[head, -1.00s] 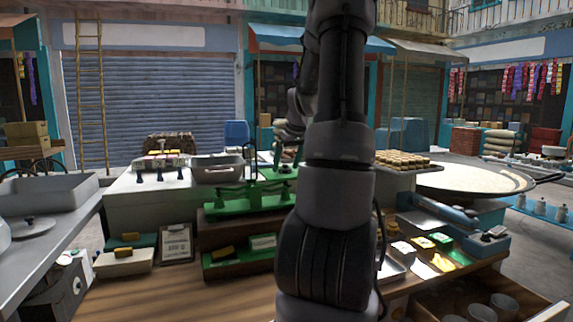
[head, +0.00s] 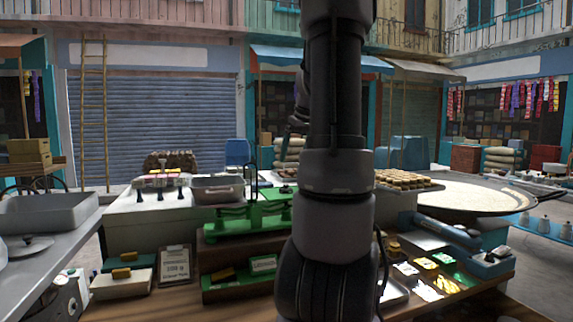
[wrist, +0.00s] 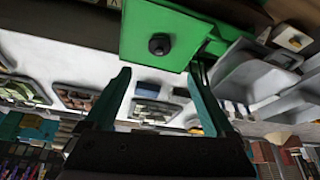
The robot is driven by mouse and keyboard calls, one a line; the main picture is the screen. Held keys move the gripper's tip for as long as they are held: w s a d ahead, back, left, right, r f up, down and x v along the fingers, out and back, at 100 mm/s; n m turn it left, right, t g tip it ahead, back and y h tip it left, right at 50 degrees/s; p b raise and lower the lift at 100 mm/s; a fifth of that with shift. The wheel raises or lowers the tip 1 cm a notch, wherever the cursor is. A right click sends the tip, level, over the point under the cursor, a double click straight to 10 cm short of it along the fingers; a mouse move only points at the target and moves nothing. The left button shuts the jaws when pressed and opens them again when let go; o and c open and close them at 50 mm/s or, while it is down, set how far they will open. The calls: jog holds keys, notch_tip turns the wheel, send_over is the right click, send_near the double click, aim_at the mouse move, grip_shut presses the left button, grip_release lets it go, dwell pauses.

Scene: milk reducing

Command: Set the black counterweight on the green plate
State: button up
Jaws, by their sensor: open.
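The black counterweight (wrist: 159,44) sits on the green plate (wrist: 140,22) in the wrist view, with no finger touching it. In the head view it is a small dark spot (head: 285,189) on the right-hand plate of the green balance scale (head: 232,225), partly beside my arm. My gripper (wrist: 160,72) is open and empty, its two teal fingers spread apart and clear of the counterweight. In the head view my arm hides most of the gripper and the area right of the scale.
A clipboard (head: 175,265) and boxes with yellow blocks (head: 122,283) lie at left. A tray of small round items (head: 404,180) and a large round pan (head: 480,190) are at right. Bare wooden counter shows in front.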

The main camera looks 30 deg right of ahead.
jog(key=s+a+r+m, duration=0.1)
jog(key=s+a+r, duration=0.15)
jog(key=a, duration=0.65)
jog(key=s+a+r+m, duration=0.1)
jog(key=s+a, duration=0.3)
jog(key=a, duration=0.5)
jog(key=s+a+f+m+t+y, duration=0.1)
jog(key=s+a+t+y, duration=0.1)
jog(key=s+a, duration=0.8)
jog(key=shift+s+a+f+m, duration=0.2)
jog(key=shift+s+f+m, duration=0.2)
jog(key=shift+s, duration=0.85)
